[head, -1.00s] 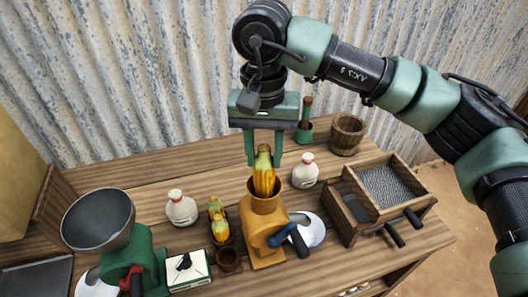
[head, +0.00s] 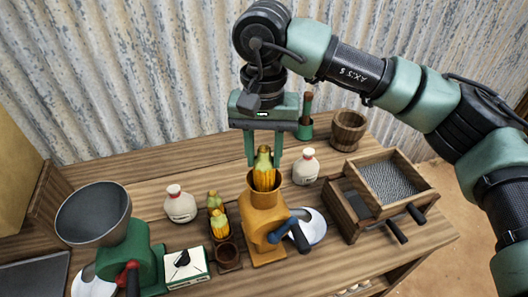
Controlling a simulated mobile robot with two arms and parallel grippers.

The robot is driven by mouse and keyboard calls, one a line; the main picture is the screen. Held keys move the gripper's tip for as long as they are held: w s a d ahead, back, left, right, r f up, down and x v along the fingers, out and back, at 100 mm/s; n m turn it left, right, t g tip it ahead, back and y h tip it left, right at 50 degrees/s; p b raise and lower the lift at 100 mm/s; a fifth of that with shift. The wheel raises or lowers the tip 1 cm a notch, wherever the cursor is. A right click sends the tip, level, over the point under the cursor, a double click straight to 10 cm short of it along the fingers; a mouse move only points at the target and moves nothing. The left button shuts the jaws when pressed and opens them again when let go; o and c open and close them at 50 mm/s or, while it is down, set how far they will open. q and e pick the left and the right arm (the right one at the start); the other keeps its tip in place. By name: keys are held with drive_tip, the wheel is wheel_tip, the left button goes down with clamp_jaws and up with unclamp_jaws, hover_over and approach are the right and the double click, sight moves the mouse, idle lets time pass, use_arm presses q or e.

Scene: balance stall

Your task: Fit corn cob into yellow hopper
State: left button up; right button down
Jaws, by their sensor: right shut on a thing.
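The yellow hopper (head: 265,200) is the open top of a yellow hand mill with a dark blue crank, standing on the wooden table. A corn cob (head: 265,172) with yellow kernels and a greenish top stands upright, its lower part inside the hopper and hidden by the rim. My right gripper (head: 264,160) points down from above, its green fingers shut on the cob's upper end, just above the hopper rim. My left gripper is out of view.
More corn cobs (head: 217,222) stand in a small dark holder left of the mill. White jars (head: 180,204) stand on both sides. A green mill with a grey bowl (head: 94,214) is at left. A wooden sieve box (head: 385,190) and wooden bucket (head: 348,130) are at right.

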sight(263, 148)
drive_tip(key=shift+f+b, duration=1.5)
drive_tip(key=shift+f, duration=0.35)
drive_tip(key=shift+c, duration=2.1)
unclamp_jaws()
drive_tip(key=shift+r, duration=0.1)
drive_tip(key=shift+r+p, duration=1.85)
drive_tip(key=shift+r, duration=1.6)
drive_tip(key=shift+a+f, duration=0.1)
